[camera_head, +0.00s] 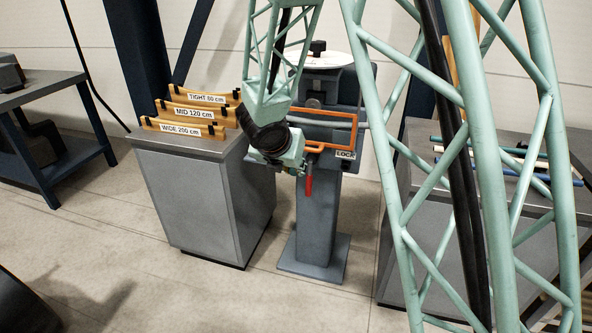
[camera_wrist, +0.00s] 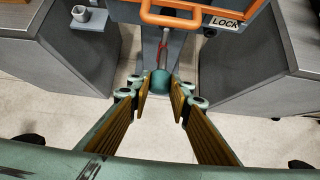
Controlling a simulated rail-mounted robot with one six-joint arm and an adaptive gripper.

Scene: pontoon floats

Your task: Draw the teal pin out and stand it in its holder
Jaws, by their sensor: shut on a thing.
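The teal pin shows its round teal knob (camera_wrist: 160,83) in the wrist view, between the tips of my gripper (camera_wrist: 160,92). My gripper is shut on this knob, with a brown ribbed pad at each side. In the head view my gripper (camera_head: 296,165) is in front of the grey stand, below the orange handle; the pin cannot be made out there. A small grey bracket with a pale round socket (camera_wrist: 82,13) at upper left in the wrist view may be the holder.
An orange handle (camera_head: 354,133) and a LOCK label (camera_head: 345,155) are close to my gripper. A red part (camera_head: 309,187) hangs below. Left is a grey cabinet (camera_head: 205,195) with labelled wooden racks (camera_head: 185,130); right is a bench (camera_head: 408,165) with rods.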

